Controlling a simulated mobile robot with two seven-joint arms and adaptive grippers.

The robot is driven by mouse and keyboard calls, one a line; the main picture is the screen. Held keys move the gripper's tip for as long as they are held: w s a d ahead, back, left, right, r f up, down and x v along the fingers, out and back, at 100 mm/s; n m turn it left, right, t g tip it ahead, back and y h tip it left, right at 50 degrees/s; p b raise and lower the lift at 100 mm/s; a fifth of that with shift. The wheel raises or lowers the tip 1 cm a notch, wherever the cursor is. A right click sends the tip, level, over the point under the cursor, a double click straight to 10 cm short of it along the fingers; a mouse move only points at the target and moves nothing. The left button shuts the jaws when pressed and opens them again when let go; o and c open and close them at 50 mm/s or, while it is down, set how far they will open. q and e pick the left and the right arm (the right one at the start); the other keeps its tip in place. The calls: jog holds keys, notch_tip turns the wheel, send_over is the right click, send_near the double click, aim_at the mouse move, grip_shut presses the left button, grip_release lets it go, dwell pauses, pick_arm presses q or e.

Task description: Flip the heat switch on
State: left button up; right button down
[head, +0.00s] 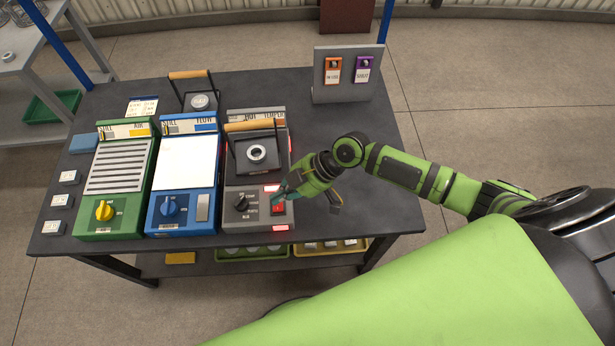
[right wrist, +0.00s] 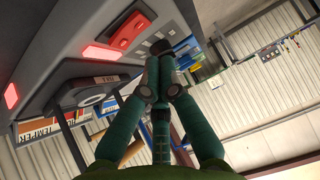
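The red heat switch (head: 277,208) sits at the front right of the grey furnace unit (head: 259,221), which is labelled HOT TEMPER. The switch also shows in the right wrist view (right wrist: 125,36). I cannot tell which way its rocker is tipped. Red lit panels glow above and below it. My right gripper (head: 281,196) is right by the switch, its fingers drawn together with nothing seen between them. In the right wrist view the closed fingertips (right wrist: 161,60) are beside the switch; whether they touch it is unclear. My left gripper is not in view.
A black knob (head: 241,202) is left of the switch. A wooden-handled lid (head: 256,152) stands behind it. The blue flow unit (head: 183,222) and green air unit (head: 108,226) stand to the left. A grey tag stand (head: 347,94) is at the back right. The table's right side is clear.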

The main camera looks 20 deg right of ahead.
jog(key=v, duration=0.4)
jog(key=shift+s+a+r+b, duration=0.1)
jog(key=shift+s+a+b, duration=0.15)
jog(key=shift+s+b, duration=0.15)
pick_arm(q)
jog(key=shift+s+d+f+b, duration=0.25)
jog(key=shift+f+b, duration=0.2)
jog(key=shift+b, duration=0.3)
pick_arm(e)
jog(key=s+v, duration=0.1)
jog(key=v, duration=0.6)
jog(key=shift+a+r, duration=0.25)
